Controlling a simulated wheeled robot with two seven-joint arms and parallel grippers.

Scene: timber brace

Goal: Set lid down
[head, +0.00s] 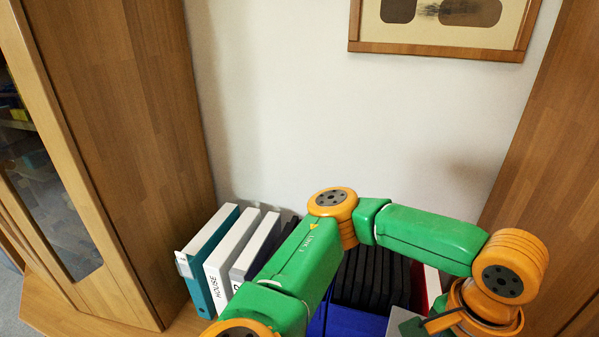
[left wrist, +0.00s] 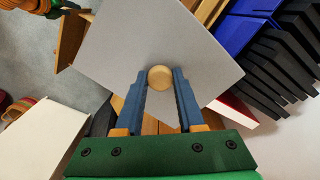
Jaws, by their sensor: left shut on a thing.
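The lid (left wrist: 150,40) is a flat, light grey square panel with a round wooden knob (left wrist: 160,78) at its middle. My left gripper (left wrist: 160,74) is shut on the knob, with one blue finger on each side of it. In the head view a pale piece (head: 402,322) at the bottom edge, beside my left arm's wrist, looks like part of the lid. The left fingers are not visible there. What lies directly under the lid is hidden. My right gripper is in neither view.
Upright binders, teal (head: 207,258) and white (head: 232,252), stand left of my arm. Black folders (head: 365,275) and a blue item (head: 348,322) sit behind and below it. Wooden cabinet sides (head: 125,130) flank the space. A pale box (left wrist: 45,135) shows in the left wrist view.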

